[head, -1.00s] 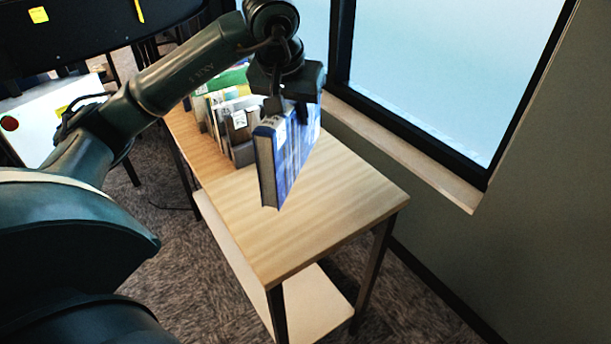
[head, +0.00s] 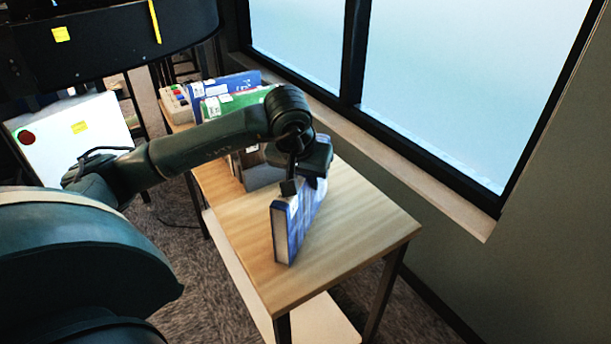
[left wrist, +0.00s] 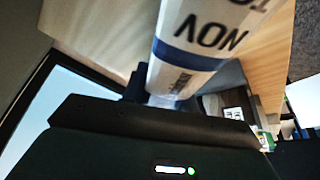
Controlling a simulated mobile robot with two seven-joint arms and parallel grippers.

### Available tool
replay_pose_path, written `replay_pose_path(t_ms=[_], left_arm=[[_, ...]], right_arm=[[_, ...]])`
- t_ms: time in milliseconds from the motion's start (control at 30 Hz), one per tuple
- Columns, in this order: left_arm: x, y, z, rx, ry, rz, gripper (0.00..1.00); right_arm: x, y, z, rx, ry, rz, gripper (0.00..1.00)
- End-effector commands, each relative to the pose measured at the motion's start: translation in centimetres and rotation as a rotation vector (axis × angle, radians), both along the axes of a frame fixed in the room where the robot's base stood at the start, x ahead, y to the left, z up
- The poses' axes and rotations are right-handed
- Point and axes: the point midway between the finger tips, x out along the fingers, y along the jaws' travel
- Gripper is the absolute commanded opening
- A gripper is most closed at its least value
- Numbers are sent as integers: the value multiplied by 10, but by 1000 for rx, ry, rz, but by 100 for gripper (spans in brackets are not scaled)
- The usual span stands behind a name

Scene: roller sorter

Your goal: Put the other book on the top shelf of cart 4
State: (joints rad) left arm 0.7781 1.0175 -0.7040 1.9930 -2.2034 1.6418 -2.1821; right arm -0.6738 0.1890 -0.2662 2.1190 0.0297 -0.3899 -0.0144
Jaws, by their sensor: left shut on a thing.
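A blue book with a white spine label (head: 290,228) is upright over the near part of the wooden table (head: 345,240). My left gripper (head: 302,186) is shut on its top edge. I cannot tell whether the book's bottom touches the tabletop. In the left wrist view the book's white and blue spine (left wrist: 200,40), with dark letters, fills the space in front of the gripper (left wrist: 150,88). My right gripper is not in view. No cart that I can identify shows.
Several books, with a green one (head: 238,100) among them, stand on the table behind my left arm. A window sill (head: 430,180) and wall run along the right. A white panel with a red dot (head: 75,138) stands at the left. The table's near right corner is clear.

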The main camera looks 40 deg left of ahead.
Motion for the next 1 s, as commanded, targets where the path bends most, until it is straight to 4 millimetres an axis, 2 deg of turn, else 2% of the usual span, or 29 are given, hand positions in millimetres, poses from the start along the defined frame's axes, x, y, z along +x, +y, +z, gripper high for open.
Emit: replay_pose_path(t_ms=[333,367,600,867,1000], left_arm=[[1,0,-2,-1,-6,0,0],[0,0,-2,-1,-1,0,31],[0,0,-2,-1,-1,0,51],[0,0,0,-1,-1,0,51],[-3,-1,11,-1,-6,-2,51]], right_arm=[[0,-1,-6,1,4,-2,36],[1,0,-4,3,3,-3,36],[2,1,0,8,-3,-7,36],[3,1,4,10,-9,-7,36],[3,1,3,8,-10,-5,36]])
